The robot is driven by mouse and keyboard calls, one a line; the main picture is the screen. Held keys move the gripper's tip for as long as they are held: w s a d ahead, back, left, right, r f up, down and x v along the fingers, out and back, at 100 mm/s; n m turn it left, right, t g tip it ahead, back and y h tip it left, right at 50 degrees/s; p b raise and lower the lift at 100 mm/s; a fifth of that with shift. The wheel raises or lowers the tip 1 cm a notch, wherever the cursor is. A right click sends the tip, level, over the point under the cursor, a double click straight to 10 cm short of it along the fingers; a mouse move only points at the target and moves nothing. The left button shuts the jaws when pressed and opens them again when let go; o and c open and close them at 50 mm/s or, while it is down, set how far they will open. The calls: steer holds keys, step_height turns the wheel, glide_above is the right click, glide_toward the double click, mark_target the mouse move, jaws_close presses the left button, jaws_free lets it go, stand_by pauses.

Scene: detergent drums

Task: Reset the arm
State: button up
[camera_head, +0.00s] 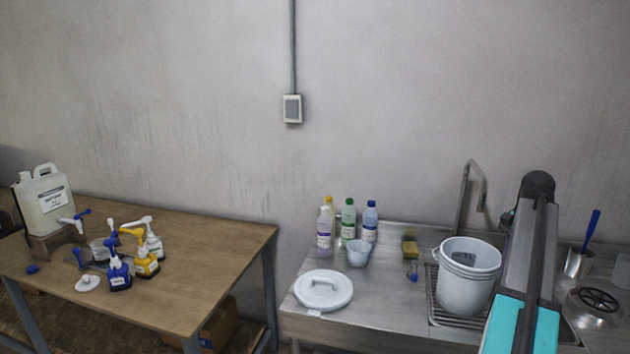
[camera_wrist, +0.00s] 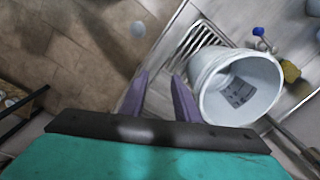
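My gripper (camera_wrist: 160,84) shows in the wrist view with its two purple-grey fingers apart and nothing between them. It points down over the counter's front edge, with floor below. The grey bucket (camera_wrist: 236,90) is right of the fingers in that view, and its inside looks empty except for a dark marking. In the head view, my teal-and-grey arm rises at the right, in front of the counter and beside the bucket (camera_head: 467,284). My fingers are hidden in that view.
The bucket stands on a drain grid (camera_wrist: 198,42) in the steel counter (camera_head: 385,318). A white lid (camera_head: 323,291), several bottles, a cup (camera_head: 358,253) and a tap (camera_head: 463,205) are nearby. A wooden table (camera_head: 190,275) at left holds a canister (camera_head: 44,202) and pump bottles.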

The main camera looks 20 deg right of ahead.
steer(key=w+a+f+n, duration=0.4)
steer(key=w+a+f, duration=0.4)
steer(key=a+f, duration=0.3)
steer(key=w+a+f+n, duration=0.4)
steer(key=w+a+f, duration=0.4)
steer(key=a, duration=0.5)
steer(key=s+a+f+n, duration=0.1)
steer(key=a+f+n, duration=0.2)
steer(key=a+f, duration=0.45)
steer(key=s+a+f+n, duration=0.1)
steer(key=a+f+n, duration=0.25)
steer(key=a, duration=0.75)
steer(key=s+a+f+n, duration=0.1)
steer(key=a+f+n, duration=0.2)
steer(key=a+f, duration=0.5)
steer(key=s+a+f+n, duration=0.2)
steer(key=s+a+f, duration=0.2)
steer(key=a, duration=0.4)
steer(key=s+f+g+b, duration=0.4)
steer(key=s+f+g, duration=0.2)
steer(key=s+f, duration=1.5)
steer(key=s, duration=0.4)
steer(key=shift+s+f+b, duration=0.15)
steer(key=shift+b, duration=0.2)
